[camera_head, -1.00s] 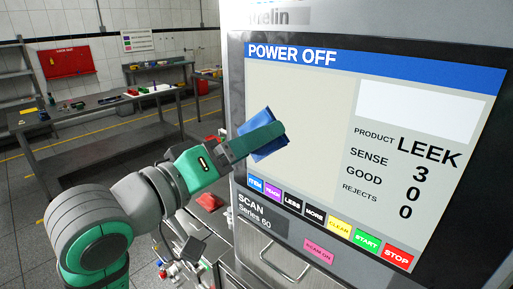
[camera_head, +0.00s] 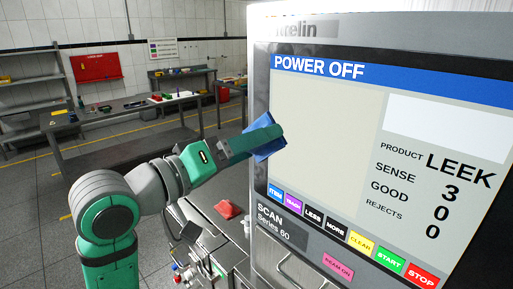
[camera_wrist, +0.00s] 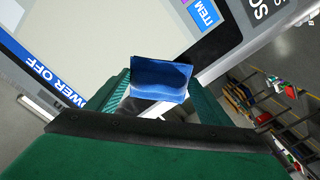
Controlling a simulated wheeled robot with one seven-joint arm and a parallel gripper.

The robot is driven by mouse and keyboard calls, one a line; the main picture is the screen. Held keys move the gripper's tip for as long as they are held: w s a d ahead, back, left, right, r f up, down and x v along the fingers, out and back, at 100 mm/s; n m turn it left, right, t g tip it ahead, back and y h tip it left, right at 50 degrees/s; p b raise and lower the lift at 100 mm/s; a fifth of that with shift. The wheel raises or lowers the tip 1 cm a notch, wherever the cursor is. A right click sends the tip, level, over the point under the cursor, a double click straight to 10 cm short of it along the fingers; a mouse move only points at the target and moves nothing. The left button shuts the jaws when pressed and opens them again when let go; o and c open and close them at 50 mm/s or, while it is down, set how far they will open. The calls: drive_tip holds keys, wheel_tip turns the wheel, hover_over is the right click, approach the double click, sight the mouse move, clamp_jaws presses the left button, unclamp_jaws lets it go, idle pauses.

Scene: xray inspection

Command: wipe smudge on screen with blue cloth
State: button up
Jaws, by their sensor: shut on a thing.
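My gripper (camera_wrist: 160,95) is shut on the blue cloth (camera_wrist: 160,78), which sits between the fingers in the wrist view. In the head view the blue cloth (camera_head: 264,150) shows beyond the green gripper end, at the left edge of the screen (camera_head: 325,130). I cannot tell whether the cloth touches the screen or its frame. The screen shows a blue POWER OFF bar, a plain beige area and count labels. No smudge can be made out on it. The screen also shows in the wrist view (camera_wrist: 100,40).
Coloured buttons (camera_head: 350,239) run along the screen's bottom. A red item (camera_head: 228,209) lies on the machine below my arm. A workbench (camera_head: 110,117) with small items stands behind at left. Open floor lies between the bench and the machine.

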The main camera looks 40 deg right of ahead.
drive_tip(key=a, duration=0.6)
drive_tip(key=shift+s, duration=0.25)
idle(0.3)
drive_tip(key=shift+a, duration=0.1)
drive_tip(key=a, duration=0.2)
drive_tip(key=shift+s+a, duration=0.1)
drive_tip(key=shift+a, duration=0.3)
idle(0.9)
